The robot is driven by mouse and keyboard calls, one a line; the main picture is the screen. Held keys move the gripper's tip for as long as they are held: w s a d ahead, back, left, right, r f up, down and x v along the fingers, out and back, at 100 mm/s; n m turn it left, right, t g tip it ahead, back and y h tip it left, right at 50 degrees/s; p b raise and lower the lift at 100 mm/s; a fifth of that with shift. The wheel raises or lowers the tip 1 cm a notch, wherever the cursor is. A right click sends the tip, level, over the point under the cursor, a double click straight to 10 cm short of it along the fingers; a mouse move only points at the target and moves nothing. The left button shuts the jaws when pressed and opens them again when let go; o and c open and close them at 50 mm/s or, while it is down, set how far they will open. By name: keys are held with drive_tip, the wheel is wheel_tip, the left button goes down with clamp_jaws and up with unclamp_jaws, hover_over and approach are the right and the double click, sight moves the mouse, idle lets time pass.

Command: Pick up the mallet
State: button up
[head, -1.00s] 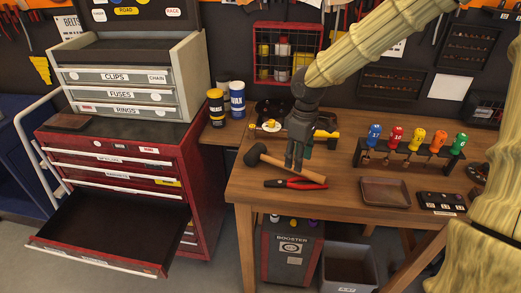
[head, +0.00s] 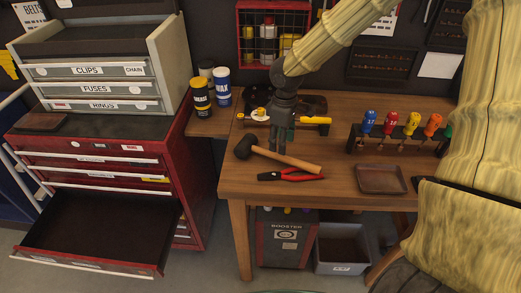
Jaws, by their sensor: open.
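The mallet (head: 290,160) lies on the wooden workbench near its left end. Its black head (head: 245,147) is at the left and its wooden handle points right and slightly toward the front edge. My gripper (head: 277,148) points down right over the mallet, at the handle close to the head. The fingers are open, and they hide a small part of the handle. I cannot tell whether they touch it.
Red-handled pliers (head: 290,176) lie just in front of the mallet. A brown tray (head: 381,180) and a rack of colored screwdrivers (head: 400,132) are to the right. Wax cans (head: 222,87) stand at the back left. A red tool cabinet (head: 190,150) has an open drawer (head: 95,235).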

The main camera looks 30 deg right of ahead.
sight(278, 157)
drive_tip(key=shift+s+f, duration=0.25)
drive_tip(key=shift+f, duration=0.05)
drive_tip(key=shift+s+a+f+p, duration=0.1)
drive_tip(key=shift+f+p, duration=0.9)
drive_tip(key=shift+f, duration=1.3)
clamp_jaws()
